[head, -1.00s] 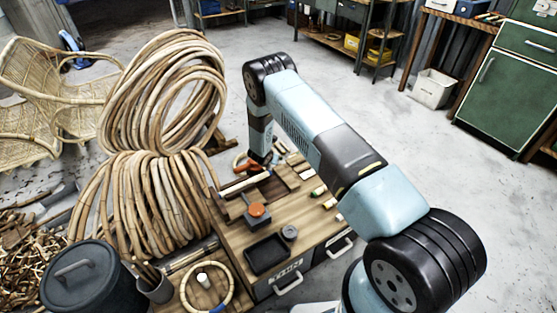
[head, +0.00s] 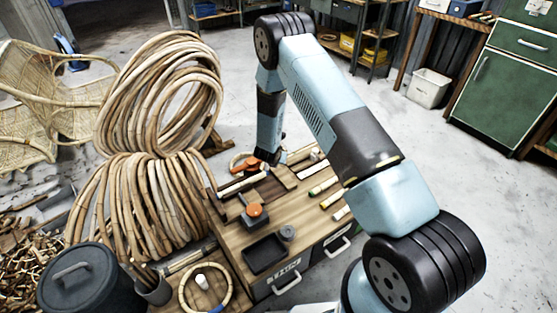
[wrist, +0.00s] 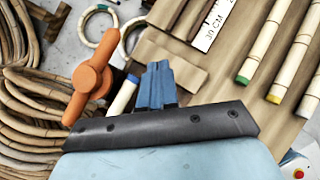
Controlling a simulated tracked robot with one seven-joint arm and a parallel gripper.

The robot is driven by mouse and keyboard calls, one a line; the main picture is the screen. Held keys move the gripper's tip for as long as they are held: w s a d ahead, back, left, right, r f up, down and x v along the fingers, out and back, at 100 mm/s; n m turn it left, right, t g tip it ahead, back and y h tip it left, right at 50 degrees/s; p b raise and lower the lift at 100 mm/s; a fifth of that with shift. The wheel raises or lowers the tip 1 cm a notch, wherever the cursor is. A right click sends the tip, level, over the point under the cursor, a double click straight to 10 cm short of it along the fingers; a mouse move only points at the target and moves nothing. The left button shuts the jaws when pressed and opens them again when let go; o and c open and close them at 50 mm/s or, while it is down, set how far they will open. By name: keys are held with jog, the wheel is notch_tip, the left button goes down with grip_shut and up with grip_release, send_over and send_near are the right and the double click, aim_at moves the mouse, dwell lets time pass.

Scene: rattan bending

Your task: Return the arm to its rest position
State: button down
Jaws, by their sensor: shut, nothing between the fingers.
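My arm rises over the workbench (head: 240,238) in the head view, with its upper joint bent and the forearm hanging down. My gripper (head: 268,155) is at the far edge of the bench top, beside an orange tool (head: 247,165). In the wrist view its blue fingers (wrist: 157,82) are closed together with nothing between them. The orange-handled tool (wrist: 91,82) lies to the left of the fingers there. A pale rod (wrist: 123,96) is close beside the fingers; I cannot tell if they touch.
Rattan coils (head: 165,95) stand left of the bench. On the bench lie a black tray (head: 265,254), an orange-topped block (head: 254,210) and several rods with coloured ends (head: 323,186). A lidded bin (head: 85,280) is front left. Open floor (head: 440,165) lies to the right.

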dwell(0.4)
jog(key=d+r+m+h, duration=0.1)
jog(key=d+r+m, duration=0.2)
jog(key=r, duration=0.5)
jog(key=w+d+r+m+h, duration=0.1)
jog(key=d+r+m, duration=0.2)
jog(key=r, duration=0.5)
jog(key=d+r+m+h, duration=0.1)
jog(key=d+r+m, duration=0.15)
jog(key=r, duration=0.55)
jog(key=s+d+r+m+g, duration=0.1)
jog(key=s+d+r+m, duration=0.3)
jog(key=r, duration=0.5)
jog(key=s+d+r+m, duration=0.4)
jog(key=s+d+r, duration=0.1)
jog(key=r, duration=0.4)
jog(key=s+d+r+m+g+y, duration=0.15)
jog(key=s+d+r+m, duration=0.25)
jog(key=s+r+m, duration=0.7)
jog(key=s+a+r+m+y, duration=0.2)
jog(key=s+r, duration=0.1)
jog(key=s, duration=0.9)
jog(key=s+a+r+m+y, duration=0.2)
jog(key=s, duration=1)
jog(key=shift+a+r+t, duration=0.35)
jog(key=shift+r+t, duration=0.05)
jog(key=shift+t, duration=0.05)
